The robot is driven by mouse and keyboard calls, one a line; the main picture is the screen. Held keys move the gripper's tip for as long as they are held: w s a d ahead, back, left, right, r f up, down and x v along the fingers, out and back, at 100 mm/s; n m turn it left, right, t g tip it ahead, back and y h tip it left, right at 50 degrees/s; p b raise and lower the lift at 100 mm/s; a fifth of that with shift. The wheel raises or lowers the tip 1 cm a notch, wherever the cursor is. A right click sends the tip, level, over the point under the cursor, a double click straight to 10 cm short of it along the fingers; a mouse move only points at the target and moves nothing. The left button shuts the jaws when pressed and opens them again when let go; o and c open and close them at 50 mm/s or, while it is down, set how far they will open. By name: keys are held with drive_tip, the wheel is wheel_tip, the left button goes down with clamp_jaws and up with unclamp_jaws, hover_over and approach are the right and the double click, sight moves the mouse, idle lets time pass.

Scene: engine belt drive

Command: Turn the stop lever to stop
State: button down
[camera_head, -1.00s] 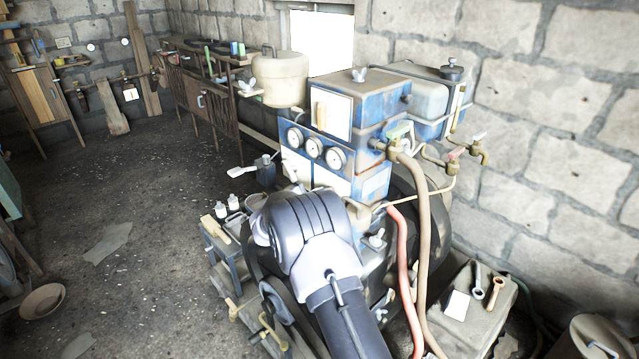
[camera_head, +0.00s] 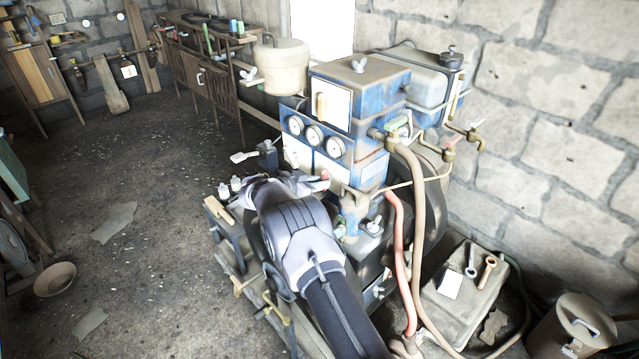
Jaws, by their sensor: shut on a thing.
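My gripper (camera_head: 312,185) shows only in part, small, past the bend of my grey and black arm, at the lower front of the blue engine housing (camera_head: 369,172). It appears shut on a small reddish tip (camera_head: 325,176), which looks like the stop lever's handle. The rest of the lever and its stop marking are hidden or too small to make out. My arm covers much of the engine's lower front.
Three round gauges (camera_head: 314,136) sit above my gripper. A red hose (camera_head: 400,250) and a tan hose (camera_head: 417,220) hang right of my arm. A box with wrenches (camera_head: 455,307) stands at the lower right. The floor at left is mostly open.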

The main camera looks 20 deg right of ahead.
idle(0.7)
drive_tip(key=c, duration=1.3)
unclamp_jaws()
drive_tip(key=p+v, duration=0.3)
drive_tip(key=v, duration=1.4)
drive_tip(key=shift+a+r, duration=0.2)
drive_tip(key=shift+r, duration=0.05)
drive_tip(key=shift+w, duration=0.1)
